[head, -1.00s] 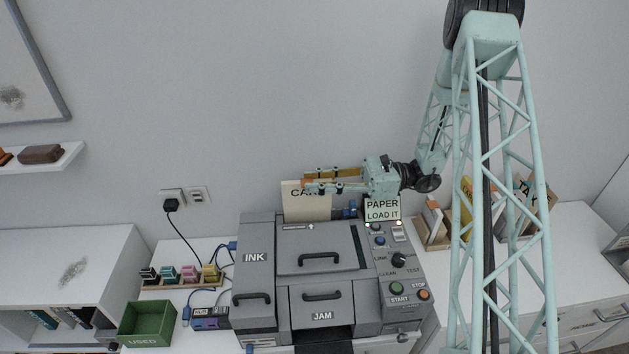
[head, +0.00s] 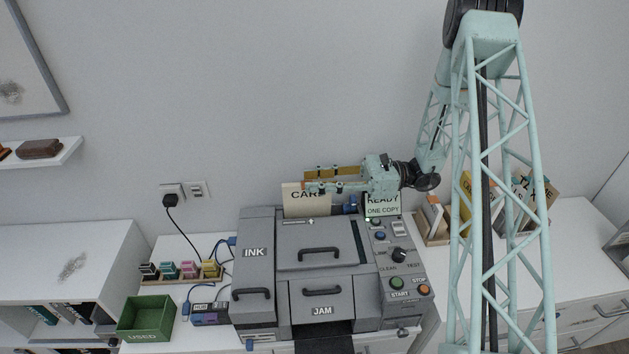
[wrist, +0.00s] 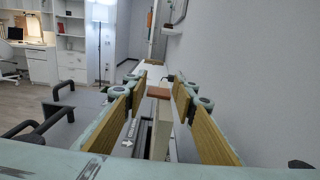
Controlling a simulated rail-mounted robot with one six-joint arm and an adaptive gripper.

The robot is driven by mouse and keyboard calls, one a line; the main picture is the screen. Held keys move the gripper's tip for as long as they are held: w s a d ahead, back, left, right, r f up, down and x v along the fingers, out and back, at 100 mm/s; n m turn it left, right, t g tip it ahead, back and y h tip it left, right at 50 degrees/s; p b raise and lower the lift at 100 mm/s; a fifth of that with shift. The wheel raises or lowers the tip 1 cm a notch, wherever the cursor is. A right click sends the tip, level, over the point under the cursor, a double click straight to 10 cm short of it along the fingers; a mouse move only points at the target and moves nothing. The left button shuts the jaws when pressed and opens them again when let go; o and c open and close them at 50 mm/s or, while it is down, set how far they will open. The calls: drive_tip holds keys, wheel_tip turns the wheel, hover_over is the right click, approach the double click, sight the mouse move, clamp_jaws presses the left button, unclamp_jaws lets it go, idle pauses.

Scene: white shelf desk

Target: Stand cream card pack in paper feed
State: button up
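The cream card pack (head: 293,203) stands upright in the paper feed at the back of the grey printer (head: 285,245), with part of its lettering showing. Its lower end is hidden behind the printer top. My gripper (head: 306,180) is level with the pack's upper part, reaching in from the right. Its two fingers are apart, one on the wall side and one on the front side. In the wrist view the pack (wrist: 161,132) stands between the open fingers, with a visible gap on each side. The printer screen (head: 382,205) reads READY, ONE COPY.
A green USED bin (head: 147,318) and a rack of ink cartridges (head: 181,275) stand left of the printer. A wall shelf (head: 50,156) hangs far left. The wall is close behind the feed.

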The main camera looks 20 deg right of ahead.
drive_tip(key=o, duration=0.3)
drive_tip(key=shift+d, duration=0.2)
drive_tip(key=shift+v, duration=5.85)
drive_tip(key=shift+a+r, duration=0.1)
